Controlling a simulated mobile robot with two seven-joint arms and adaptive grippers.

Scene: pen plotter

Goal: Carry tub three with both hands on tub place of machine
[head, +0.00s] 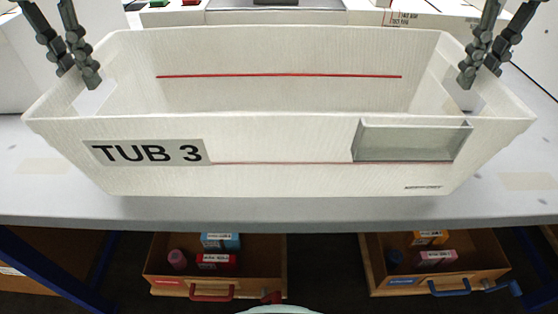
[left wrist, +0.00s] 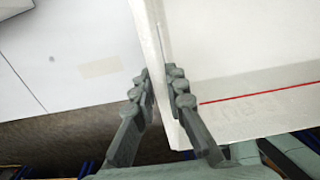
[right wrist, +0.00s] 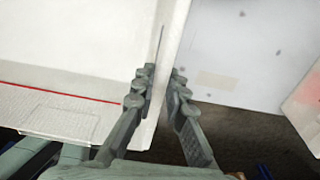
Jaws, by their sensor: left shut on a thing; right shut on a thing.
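Tub three (head: 278,135) is a large white open box with a "TUB 3" label (head: 148,152) on its front wall and a clear pocket (head: 415,141) at the front right. It looks empty and level. My left gripper (head: 78,76) is shut on the tub's left end wall, one finger on each side; the left wrist view shows the wall (left wrist: 168,70) between the fingers. My right gripper (head: 481,74) is shut on the right end wall in the same way, and the right wrist view shows that wall (right wrist: 172,60). The tub place is not clearly visible.
A grey-white table (head: 520,213) lies behind and beneath the tub in the picture; I cannot tell the gap. A machine part (head: 265,17) stands behind the tub. Below the table edge, two open wooden drawers (head: 215,288) (head: 438,279) hold small boxes.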

